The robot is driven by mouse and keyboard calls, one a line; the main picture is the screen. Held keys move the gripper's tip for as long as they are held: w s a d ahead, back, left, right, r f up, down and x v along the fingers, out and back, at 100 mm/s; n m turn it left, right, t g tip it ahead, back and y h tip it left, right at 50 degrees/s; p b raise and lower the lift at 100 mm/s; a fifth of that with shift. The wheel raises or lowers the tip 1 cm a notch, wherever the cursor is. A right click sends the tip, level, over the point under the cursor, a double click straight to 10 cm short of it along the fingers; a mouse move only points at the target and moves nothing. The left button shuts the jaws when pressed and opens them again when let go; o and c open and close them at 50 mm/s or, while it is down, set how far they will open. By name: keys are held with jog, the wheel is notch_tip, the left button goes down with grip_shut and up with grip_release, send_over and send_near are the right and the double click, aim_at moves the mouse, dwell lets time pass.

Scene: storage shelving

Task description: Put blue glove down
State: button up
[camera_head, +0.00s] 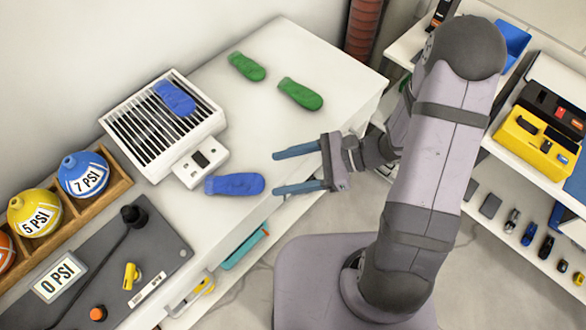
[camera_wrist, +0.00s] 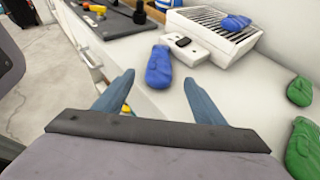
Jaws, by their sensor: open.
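One blue glove (camera_head: 235,184) lies flat on the white tabletop near its front edge, beside the small control box of the grated unit. It also shows in the wrist view (camera_wrist: 159,67), beyond my fingertips. A second blue glove (camera_head: 175,98) lies on the slatted grate; the wrist view shows it too (camera_wrist: 236,22). My gripper (camera_head: 274,172) is open and empty, its two blue-grey fingers pointing at the glove on the table. In the wrist view, the fingers (camera_wrist: 160,85) are spread apart with the glove ahead of them, apart from both.
Two green gloves (camera_head: 246,66) (camera_head: 300,93) lie on the table behind. The white grated unit (camera_head: 117,118) stands left of them. A wooden rack (camera_head: 115,183) of labelled PSI balls and a grey panel (camera_head: 60,240) fill the left. The table's right end is clear.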

jog(key=s+d+n+g+h, duration=0.4)
jog(key=s+d+n+h, duration=0.1)
jog(key=s+n+h, duration=0.3)
jog(key=w+d+r+n+t+h, duration=0.1)
jog(key=d+n+t+h, duration=0.1)
jog(key=d+n, duration=0.3)
jog(key=w+d+r+n+t+h, duration=0.2)
jog(key=d+n+h, duration=0.1)
jog(key=d+n, duration=0.2)
jog(key=shift+w+d+h, duration=0.25)
jog(key=shift+h, duration=0.05)
jog(key=shift+r, duration=0.1)
notch_tip(320, 180, up, 9)
jog(key=p, duration=0.8)
jog(key=shift+p, duration=0.4)
